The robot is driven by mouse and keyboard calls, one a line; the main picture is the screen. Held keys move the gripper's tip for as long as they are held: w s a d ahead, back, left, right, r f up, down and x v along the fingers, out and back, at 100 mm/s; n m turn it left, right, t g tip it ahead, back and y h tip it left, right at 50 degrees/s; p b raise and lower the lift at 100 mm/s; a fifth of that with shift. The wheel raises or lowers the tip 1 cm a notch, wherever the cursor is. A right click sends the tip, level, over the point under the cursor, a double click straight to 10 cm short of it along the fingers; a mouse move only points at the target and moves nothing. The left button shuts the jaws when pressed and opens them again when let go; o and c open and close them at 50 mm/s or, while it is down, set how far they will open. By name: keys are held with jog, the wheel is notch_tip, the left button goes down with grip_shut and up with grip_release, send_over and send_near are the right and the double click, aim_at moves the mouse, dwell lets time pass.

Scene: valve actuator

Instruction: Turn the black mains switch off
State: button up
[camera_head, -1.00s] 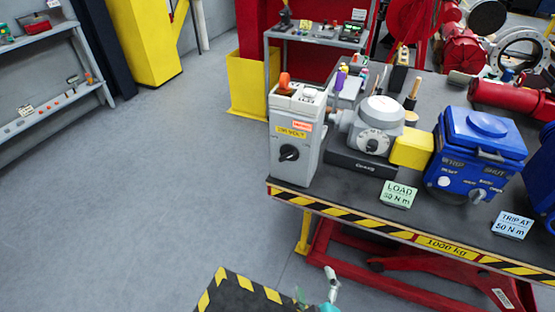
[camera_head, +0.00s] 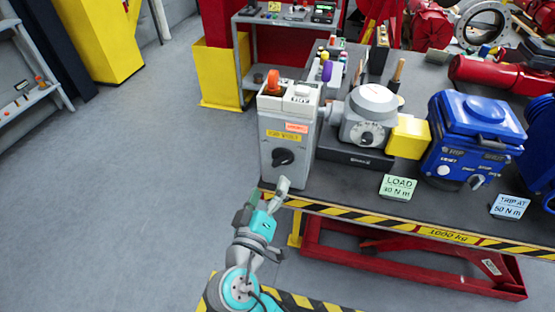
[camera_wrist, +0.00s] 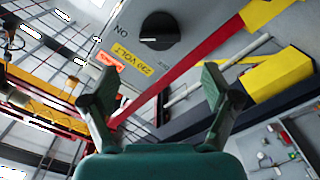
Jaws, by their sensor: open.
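The black mains switch (camera_head: 283,157) is a round knob on the front of a grey box (camera_head: 270,126) with a yellow 230 VOLT label, at the table's near left corner. In the wrist view the switch (camera_wrist: 160,31) is at the top centre, beyond my fingertips and apart from them. Lettering on the box beside it looks upside down there. My gripper (camera_head: 280,188) is just below and in front of the switch in the head view. In the wrist view my gripper (camera_wrist: 160,80) has its two fingers wide apart, with nothing between them.
A grey actuator (camera_head: 367,116) with a yellow block (camera_head: 409,137) stands right of the box, and a blue actuator (camera_head: 465,142) farther right. A LOAD card (camera_head: 398,187) lies near the striped table edge (camera_head: 410,231). Open floor (camera_head: 130,190) lies to the left.

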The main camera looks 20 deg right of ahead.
aim_at(279, 163)
jog(key=x, duration=0.9)
jog(key=c, duration=1.2)
jog(key=shift+o, duration=0.3)
